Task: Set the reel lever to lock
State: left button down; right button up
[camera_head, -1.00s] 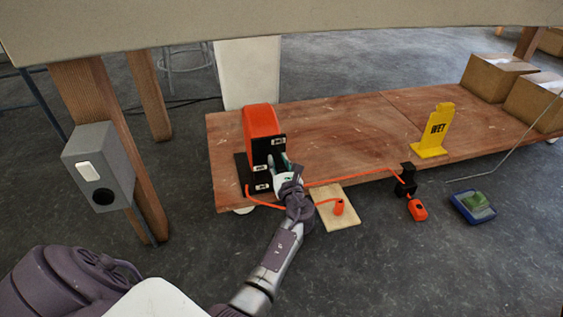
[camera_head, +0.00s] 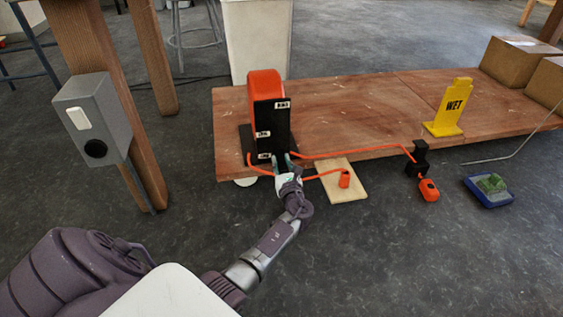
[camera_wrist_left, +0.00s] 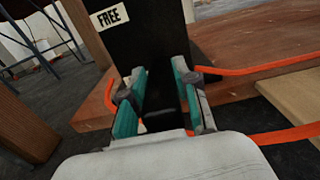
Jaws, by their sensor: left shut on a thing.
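The reel (camera_head: 263,84) is an orange housing with an upright black front plate (camera_head: 272,118) at the left end of the low wooden platform. The plate carries small white labels at its top, middle and bottom. In the left wrist view, one label (camera_wrist_left: 111,14) reads FREE, above and left of the fingers. My left gripper (camera_head: 282,162) is at the foot of the plate, beside the lowest label (camera_head: 264,156). Its teal-padded fingers (camera_wrist_left: 163,85) are shut on a dark part between them, apparently the lever, which is mostly hidden. My right gripper is out of view.
An orange cord (camera_head: 340,154) runs from the reel to a black block (camera_head: 420,157) at the platform edge. A pale board (camera_head: 342,187), an orange connector (camera_head: 428,190) and a blue tray (camera_head: 489,191) lie in front. A yellow WET sign (camera_head: 453,106) stands on the platform.

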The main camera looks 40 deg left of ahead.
pick_arm(q)
jog(key=shift+f, duration=0.2)
jog(key=c, duration=0.8)
grip_release()
jog(key=shift+f, duration=0.1)
jog(key=shift+c, duration=0.2)
